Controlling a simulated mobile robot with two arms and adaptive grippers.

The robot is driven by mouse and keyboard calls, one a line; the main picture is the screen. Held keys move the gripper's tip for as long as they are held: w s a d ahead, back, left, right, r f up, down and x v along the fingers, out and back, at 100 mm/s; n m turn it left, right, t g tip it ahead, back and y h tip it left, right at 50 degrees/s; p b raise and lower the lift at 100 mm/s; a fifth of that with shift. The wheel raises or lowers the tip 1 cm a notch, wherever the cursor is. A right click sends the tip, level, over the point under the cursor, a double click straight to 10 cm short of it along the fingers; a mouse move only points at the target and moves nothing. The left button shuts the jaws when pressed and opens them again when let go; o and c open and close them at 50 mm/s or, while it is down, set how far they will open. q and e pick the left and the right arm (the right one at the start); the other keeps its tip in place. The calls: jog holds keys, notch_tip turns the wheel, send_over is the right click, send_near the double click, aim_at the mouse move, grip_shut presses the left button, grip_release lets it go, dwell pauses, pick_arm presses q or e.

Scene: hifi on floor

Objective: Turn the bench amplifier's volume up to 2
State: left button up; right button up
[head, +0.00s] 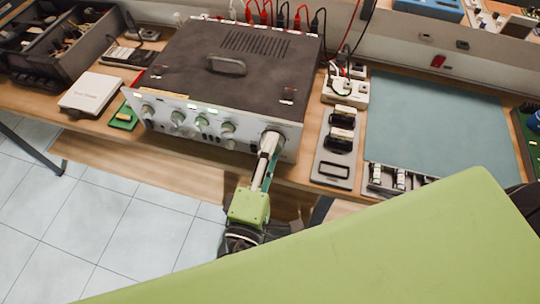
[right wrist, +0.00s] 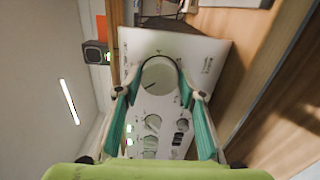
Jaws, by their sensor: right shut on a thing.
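The bench amplifier (head: 190,65) stands on the wooden bench, with a dark top, a handle and a light front panel bearing several knobs. My right gripper (head: 268,147) is at the right end of that panel and hides most of the knob there in the head view. In the right wrist view the large round knob (right wrist: 158,76) sits between the two green fingers, which are shut on it from both sides. A dark pointer line shows on its face, toward the lower left of that picture. The scale numbers are too small to read. My left gripper is not in view.
A small white box (head: 91,93) and a green board (head: 123,117) lie left of the amplifier. A grey tray (head: 335,172) and a blue-green mat (head: 430,130) lie to its right. Red and black leads (head: 280,15) rise behind it. Tiled floor is in front.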

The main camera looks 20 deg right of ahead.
jog(key=shift+m+b, duration=0.5)
jog(key=shift+m, duration=0.3)
jog(key=shift+r, duration=0.1)
jog(key=o, duration=1.1)
jog(key=shift+w, duration=0.15)
jog(key=v, duration=0.7)
jog(key=shift+s+a, duration=0.1)
jog(key=shift+s, duration=0.15)
